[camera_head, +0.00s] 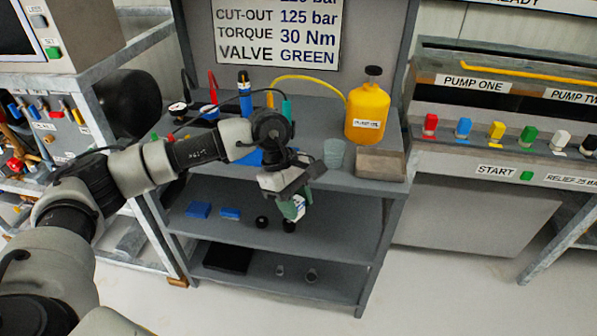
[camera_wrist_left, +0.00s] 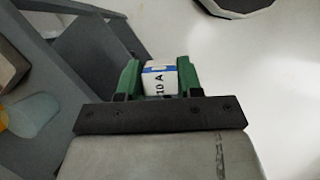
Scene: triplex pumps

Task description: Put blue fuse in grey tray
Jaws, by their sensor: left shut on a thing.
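My left gripper (camera_head: 296,208) is in front of the bench's edge, above the lower shelf. In the left wrist view its green fingers (camera_wrist_left: 158,76) are shut on a small white fuse with a blue band (camera_wrist_left: 160,78), marked "10 A". The fuse shows only as a small white and blue patch in the head view (camera_head: 300,201). A grey-brown box-like thing (camera_head: 380,163) sits at the bench's right front corner, right of the gripper; I cannot tell for sure that it is the grey tray. My right gripper is out of view.
A yellow bottle (camera_head: 367,112) and a translucent cup (camera_head: 334,153) stand on the bench near the box. Cables and probes lie behind my arm. The shelf below holds blue items (camera_head: 198,209) and black round things (camera_head: 262,221). Floor in front is clear.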

